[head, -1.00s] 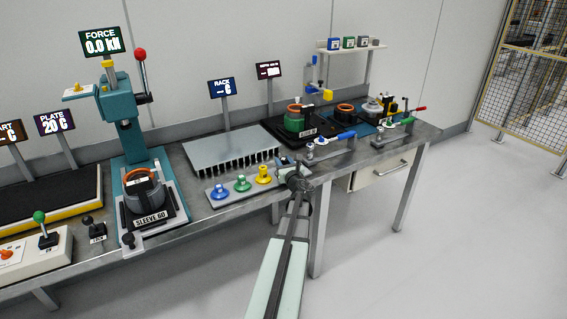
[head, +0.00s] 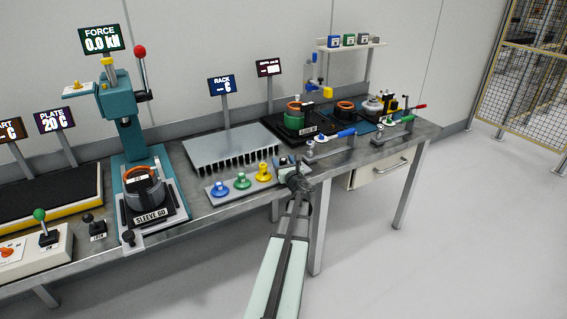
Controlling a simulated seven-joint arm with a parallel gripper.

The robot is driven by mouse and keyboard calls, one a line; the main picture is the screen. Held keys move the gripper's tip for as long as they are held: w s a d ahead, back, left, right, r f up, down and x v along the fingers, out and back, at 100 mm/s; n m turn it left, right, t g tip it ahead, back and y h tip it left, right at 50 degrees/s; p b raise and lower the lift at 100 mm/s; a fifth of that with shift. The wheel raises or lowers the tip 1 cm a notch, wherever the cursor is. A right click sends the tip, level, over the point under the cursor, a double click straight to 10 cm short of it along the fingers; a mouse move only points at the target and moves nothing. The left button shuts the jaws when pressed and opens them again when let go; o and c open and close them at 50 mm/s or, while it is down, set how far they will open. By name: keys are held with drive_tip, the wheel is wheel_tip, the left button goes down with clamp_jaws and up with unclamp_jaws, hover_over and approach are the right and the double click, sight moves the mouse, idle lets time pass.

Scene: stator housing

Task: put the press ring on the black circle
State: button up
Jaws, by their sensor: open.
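My gripper (head: 289,162) is open at the right end of the small grey tool tray, above the bench's front edge. My own wrist hides part of that end, and I cannot tell whether anything lies between the fingers. The tray (head: 213,197) holds a blue (head: 221,191), a green (head: 242,181) and a yellow (head: 263,172) round piece in a row, left of the gripper. None of them can be surely told as the press ring. A dark housing with an orange rim (head: 144,188) stands on the press base. The black circle cannot be made out surely.
The teal press (head: 128,125) stands at left. A finned grey rack (head: 231,150) lies behind the tray. The floor in front is clear.

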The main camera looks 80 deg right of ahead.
drive_tip(key=shift+r, duration=0.5)
drive_tip(key=v, duration=1.2)
